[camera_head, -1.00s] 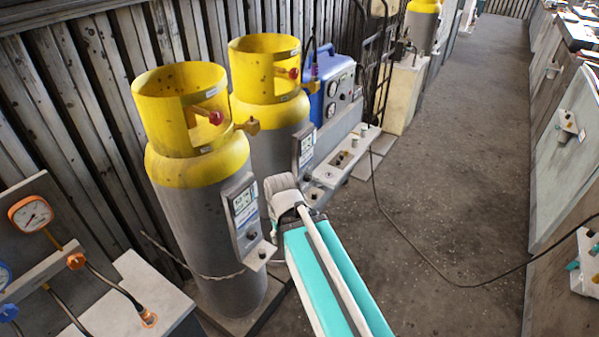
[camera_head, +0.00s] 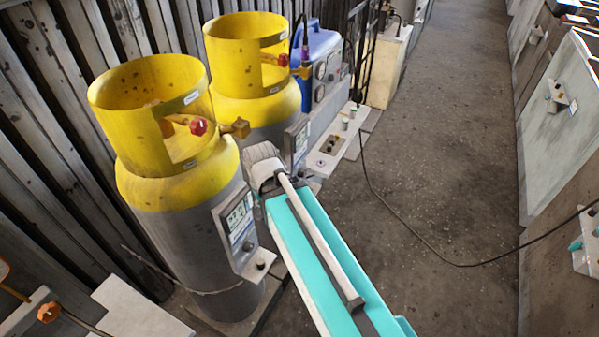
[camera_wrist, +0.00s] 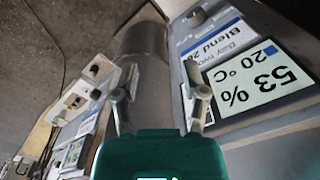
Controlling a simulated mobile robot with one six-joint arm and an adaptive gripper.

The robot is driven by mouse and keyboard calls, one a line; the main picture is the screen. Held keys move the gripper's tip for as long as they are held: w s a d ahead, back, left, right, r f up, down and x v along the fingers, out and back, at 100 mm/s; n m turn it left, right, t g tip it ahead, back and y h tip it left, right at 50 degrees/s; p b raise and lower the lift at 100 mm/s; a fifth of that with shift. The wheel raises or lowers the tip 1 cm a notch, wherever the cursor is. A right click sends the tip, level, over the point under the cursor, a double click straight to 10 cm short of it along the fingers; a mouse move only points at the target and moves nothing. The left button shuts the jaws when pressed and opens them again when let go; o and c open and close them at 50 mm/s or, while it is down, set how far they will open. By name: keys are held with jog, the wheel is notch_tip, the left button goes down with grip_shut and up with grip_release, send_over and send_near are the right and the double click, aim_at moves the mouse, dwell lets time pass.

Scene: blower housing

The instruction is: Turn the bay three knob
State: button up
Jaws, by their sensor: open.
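No bay number is readable, so I cannot tell which knob is bay three's. A display panel (camera_head: 238,222) is on the near grey and yellow cylinder (camera_head: 178,235), with a small dark knob (camera_head: 261,264) on its ledge. A second panel (camera_head: 299,139) sits by the cylinder behind. In the wrist view, a display (camera_wrist: 248,80) reading 53 % and 20 °C is close on the right, with a dark knob (camera_wrist: 196,17) above it. My gripper (camera_wrist: 161,95) is open with nothing between its fingers; the right finger overlaps the panel edge in view. My arm hides the gripper in the head view.
A pale ledge with several small fittings (camera_head: 335,150) stands right of the cylinders. A blue case (camera_head: 320,60) is behind. A cable (camera_head: 400,235) crosses the open floor (camera_head: 440,150). More panels (camera_head: 563,165) line the right side. A plank wall (camera_head: 50,120) stands left.

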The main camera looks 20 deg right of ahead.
jog(key=shift+w+d, duration=0.1)
jog(key=shift+d, duration=0.15)
jog(key=o, duration=0.4)
jog(key=shift+f, duration=0.1)
jog(key=shift+c, duration=0.2)
jog(key=shift+o, duration=0.4)
jog(key=shift+f+b, duration=0.2)
jog(key=shift+b, duration=0.1)
jog(key=w+d+f+n+t+y+b, duration=0.2)
jog(key=w+d+f+y+b, duration=0.3)
jog(key=f+b, duration=0.45)
jog(key=w+d+f+n+t+y+b, duration=0.1)
jog(key=w+d+f+t+y+b, duration=0.15)
jog(key=w+d+f+b, duration=0.65)
jog(key=d+f+n+t+y+b, duration=0.2)
jog(key=d+t+b, duration=0.7)
jog(key=d+b, duration=1)
jog(key=shift+w+d+f+n+y+b, duration=0.2)
jog(key=shift+n+y+b, duration=0.2)
jog(key=shift+y+b, duration=0.7)
jog(key=shift+w+a, duration=0.1)
jog(key=shift+a, duration=0.05)
